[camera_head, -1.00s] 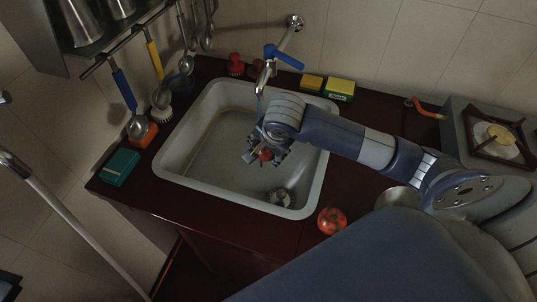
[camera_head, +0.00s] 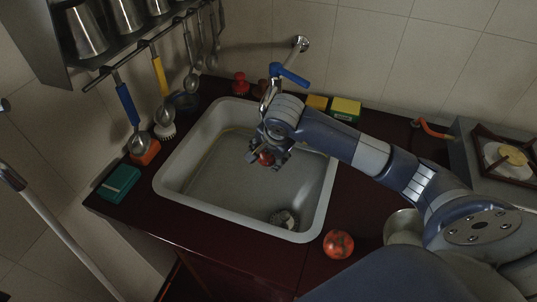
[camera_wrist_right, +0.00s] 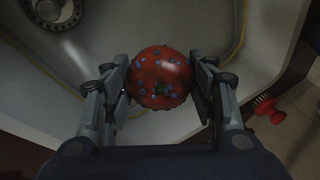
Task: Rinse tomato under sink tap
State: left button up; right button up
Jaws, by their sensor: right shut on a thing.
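A red tomato (camera_head: 266,158) is held between the fingers of my right gripper (camera_head: 268,155), above the sink (camera_head: 225,180) and close to the tap. In the right wrist view the fingers (camera_wrist_right: 160,92) press on both sides of the tomato (camera_wrist_right: 158,76), which carries many small blue spots. The tap (camera_head: 268,90) has a blue lever (camera_head: 290,75). My right wrist hides the end of its spout, and I cannot tell whether water runs. A second tomato (camera_head: 338,244) lies on the dark counter right of the sink. My left gripper is not in view.
Yellow-green sponges (camera_head: 345,108) sit behind the sink at right. A teal box (camera_head: 119,183) and an orange block (camera_head: 146,152) stand at left, under hanging utensils (camera_head: 128,105). A stove (camera_head: 505,155) is at far right. The drain (camera_head: 284,218) lies at the basin's front.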

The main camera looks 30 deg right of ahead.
jog(key=shift+d, duration=0.15)
jog(key=shift+s+d+b, duration=0.2)
jog(key=shift+d+b, duration=0.1)
jog(key=shift+d, duration=0.15)
jog(key=shift+a, duration=0.2)
jog(key=shift+w+a, duration=0.25)
jog(key=shift+a, duration=0.15)
jog(key=shift+d, duration=0.15)
dwell(0.3)
jog(key=shift+s+d+b, duration=0.25)
jog(key=shift+d+b, duration=0.2)
jog(key=shift+b, duration=0.05)
jog(key=shift+a, duration=0.2)
